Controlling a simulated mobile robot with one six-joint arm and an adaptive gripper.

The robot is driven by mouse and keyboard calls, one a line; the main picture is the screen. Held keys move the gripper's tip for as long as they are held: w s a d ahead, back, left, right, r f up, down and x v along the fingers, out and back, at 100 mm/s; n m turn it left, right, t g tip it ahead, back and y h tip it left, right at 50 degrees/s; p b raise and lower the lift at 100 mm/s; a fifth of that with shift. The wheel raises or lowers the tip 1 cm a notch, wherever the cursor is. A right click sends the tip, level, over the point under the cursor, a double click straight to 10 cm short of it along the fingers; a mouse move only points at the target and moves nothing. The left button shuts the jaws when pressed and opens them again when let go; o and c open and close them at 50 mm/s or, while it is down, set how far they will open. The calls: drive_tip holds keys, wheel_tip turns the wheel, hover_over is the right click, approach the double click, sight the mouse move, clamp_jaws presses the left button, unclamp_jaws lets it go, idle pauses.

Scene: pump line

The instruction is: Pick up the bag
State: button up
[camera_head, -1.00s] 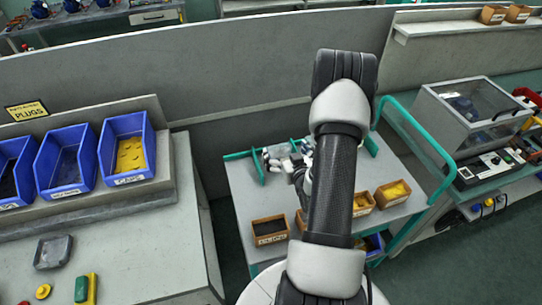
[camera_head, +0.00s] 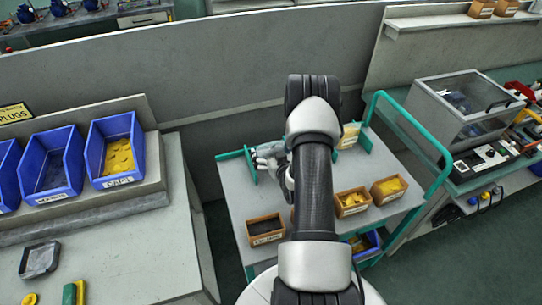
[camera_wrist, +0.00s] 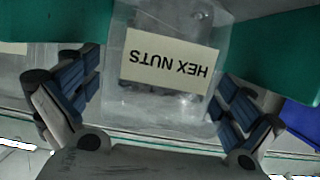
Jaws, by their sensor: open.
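A clear bag with a cream label reading HEX NUTS (camera_wrist: 165,102) fills the middle of the wrist view, its lettering upside down. My gripper (camera_wrist: 160,84) is open, with one blue-padded finger on each side of the bag. The fingers appear apart from its sides; exact depth is hard to tell. In the head view, my arm hides most of the gripper and the middle of the cart. A pale bag (camera_head: 348,132) with a yellowish label shows right of the arm; I cannot tell whether it is the same bag.
The cart (camera_head: 232,190) has green dividers (camera_head: 250,165) at its back and a green side rail (camera_head: 412,130). Brown bins (camera_head: 266,240) stand towards its front. A workbench with blue bins (camera_head: 135,180) is at left, a machine (camera_head: 465,110) at right.

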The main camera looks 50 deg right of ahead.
drive_tip(key=shift+c, duration=0.4)
drive_tip(key=c, duration=0.8)
drive_tip(key=shift+r, duration=0.15)
drive_tip(key=shift+c, duration=0.2)
wheel_tip(320, 180, up, 20)
drive_tip(key=p, duration=0.4)
drive_tip(key=shift+p, duration=0.3)
